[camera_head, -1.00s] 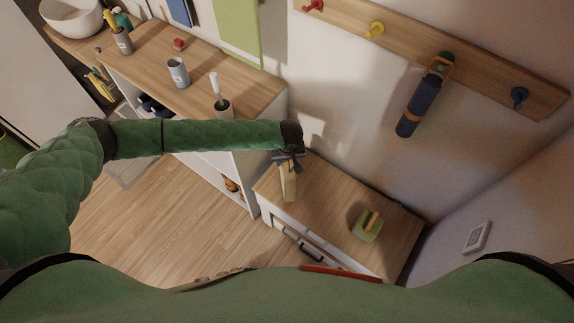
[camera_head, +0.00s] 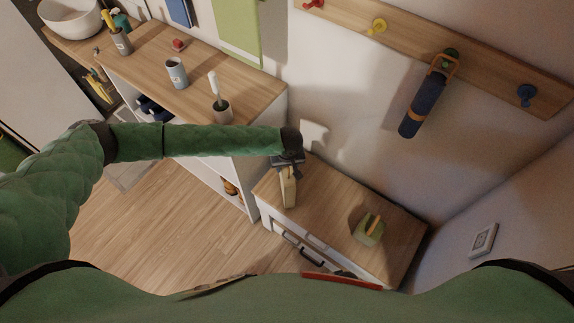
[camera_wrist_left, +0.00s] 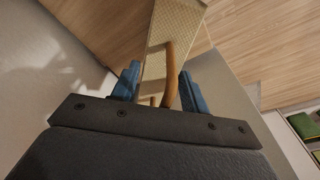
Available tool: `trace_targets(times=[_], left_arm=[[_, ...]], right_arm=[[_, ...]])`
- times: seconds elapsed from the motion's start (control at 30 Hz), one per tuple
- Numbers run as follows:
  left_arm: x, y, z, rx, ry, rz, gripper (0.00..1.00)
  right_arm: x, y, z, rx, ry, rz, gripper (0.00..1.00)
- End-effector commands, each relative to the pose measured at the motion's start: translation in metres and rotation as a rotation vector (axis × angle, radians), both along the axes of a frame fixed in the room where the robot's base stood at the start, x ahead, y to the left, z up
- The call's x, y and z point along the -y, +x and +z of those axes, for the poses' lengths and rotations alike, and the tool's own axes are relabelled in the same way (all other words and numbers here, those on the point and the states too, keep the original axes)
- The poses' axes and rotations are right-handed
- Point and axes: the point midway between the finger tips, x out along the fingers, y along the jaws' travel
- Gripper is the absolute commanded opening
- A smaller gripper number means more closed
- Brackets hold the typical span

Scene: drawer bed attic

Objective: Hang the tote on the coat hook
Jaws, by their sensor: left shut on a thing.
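The tote is a small beige woven bag (camera_head: 289,192) with a brown handle. In the left wrist view the tote (camera_wrist_left: 176,22) lies beyond the fingers, its handle between them. My left gripper (camera_head: 288,166) is shut on the tote at its handle, above the left part of the low wooden-topped cabinet. The wall rail carries a red hook (camera_head: 313,4), a yellow hook (camera_head: 378,26), a green hook (camera_head: 449,56) and a blue hook (camera_head: 527,95). A navy cylindrical item (camera_head: 424,105) hangs from the green hook by a tan loop. My right gripper is out of view.
A green object with a yellow top (camera_head: 368,231) sits on the low cabinet (camera_head: 330,207). The taller shelf unit at left holds a grey cup with a white brush (camera_head: 221,108), a blue-grey mug (camera_head: 177,73) and a white bowl (camera_head: 72,17). The wall below the rail is mostly clear.

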Motion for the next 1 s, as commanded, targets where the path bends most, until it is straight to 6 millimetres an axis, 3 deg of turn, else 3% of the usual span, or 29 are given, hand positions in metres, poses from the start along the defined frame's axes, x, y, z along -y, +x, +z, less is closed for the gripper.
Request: trace_targets(times=[0.57, 0.6, 0.67, 1.0], left_arm=[[0.0003, 0.0007, -0.0037, 0.001, -0.001, 0.001, 0.03], [0.0002, 0.0008, -0.0033, 0.002, -0.001, 0.001, 0.53], [0.0001, 0.0008, -0.0034, 0.002, -0.001, 0.001, 0.65], [0.0000, 0.0006, -0.0037, 0.001, 0.000, 0.000, 0.67]], right_arm=[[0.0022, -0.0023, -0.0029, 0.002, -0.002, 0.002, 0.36], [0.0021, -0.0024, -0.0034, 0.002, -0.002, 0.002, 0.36], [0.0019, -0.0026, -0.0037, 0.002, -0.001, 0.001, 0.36], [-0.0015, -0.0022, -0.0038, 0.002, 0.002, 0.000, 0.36]])
